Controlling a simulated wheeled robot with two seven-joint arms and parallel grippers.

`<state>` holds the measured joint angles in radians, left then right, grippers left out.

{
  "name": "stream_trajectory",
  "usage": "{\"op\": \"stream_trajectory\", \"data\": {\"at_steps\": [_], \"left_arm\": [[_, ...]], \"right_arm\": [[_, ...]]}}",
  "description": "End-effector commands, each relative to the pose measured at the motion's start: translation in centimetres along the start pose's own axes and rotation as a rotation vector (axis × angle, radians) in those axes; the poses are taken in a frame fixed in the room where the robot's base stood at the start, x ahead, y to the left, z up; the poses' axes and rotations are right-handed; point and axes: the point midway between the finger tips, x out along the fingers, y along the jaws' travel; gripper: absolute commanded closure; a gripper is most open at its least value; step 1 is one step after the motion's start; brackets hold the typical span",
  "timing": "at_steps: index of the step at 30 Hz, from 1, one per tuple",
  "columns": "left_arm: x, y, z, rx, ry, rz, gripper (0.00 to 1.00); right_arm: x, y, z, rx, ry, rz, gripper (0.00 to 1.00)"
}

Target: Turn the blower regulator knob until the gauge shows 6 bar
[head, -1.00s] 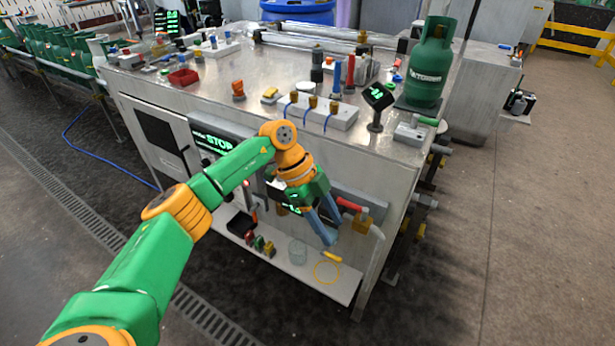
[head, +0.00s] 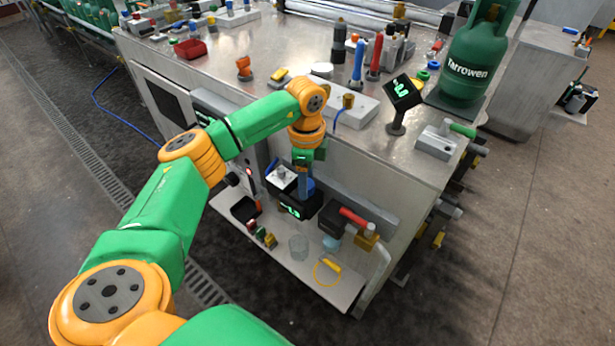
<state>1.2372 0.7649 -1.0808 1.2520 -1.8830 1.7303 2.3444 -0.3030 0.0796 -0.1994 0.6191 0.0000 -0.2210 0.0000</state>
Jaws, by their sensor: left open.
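My left gripper (head: 304,188) points down at the front side of the metal bench, over a black box with a small green display (head: 292,210). The gripper is open; whether the fingers touch the blue part I cannot tell. A pale square plate with a small knob (head: 282,176) lies just left of the fingers. A second display (head: 403,91), black with green marks, stands on the bench top. I cannot read either display surely. My right gripper is out of view.
A red-handled valve (head: 355,217) and a pipe (head: 380,262) sit right of the box. A low shelf (head: 318,284) below holds a glass, a yellow ring and small coloured parts. A green gas cylinder (head: 480,60) stands on the bench at right.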

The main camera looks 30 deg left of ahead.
Motion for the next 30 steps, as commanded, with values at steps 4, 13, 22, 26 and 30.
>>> {"op": "stream_trajectory", "data": {"at_steps": [4, 13, 22, 26, 30], "left_arm": [[0.15, -0.01, -0.02, 0.000, 0.001, 0.000, 0.42], [0.12, 0.01, -0.03, 0.001, 0.001, 0.001, 1.00], [0.07, 0.02, -0.04, 0.036, 0.001, 0.001, 1.00], [0.02, 0.03, -0.04, 0.099, 0.002, 0.002, 1.00], [-0.02, 0.05, -0.05, 0.204, 0.002, 0.003, 1.00]], "right_arm": [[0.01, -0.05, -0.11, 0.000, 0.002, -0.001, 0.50], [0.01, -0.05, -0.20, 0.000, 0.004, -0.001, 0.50], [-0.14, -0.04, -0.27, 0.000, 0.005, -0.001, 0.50], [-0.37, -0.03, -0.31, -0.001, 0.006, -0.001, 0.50], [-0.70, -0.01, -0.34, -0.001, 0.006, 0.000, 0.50]]}}
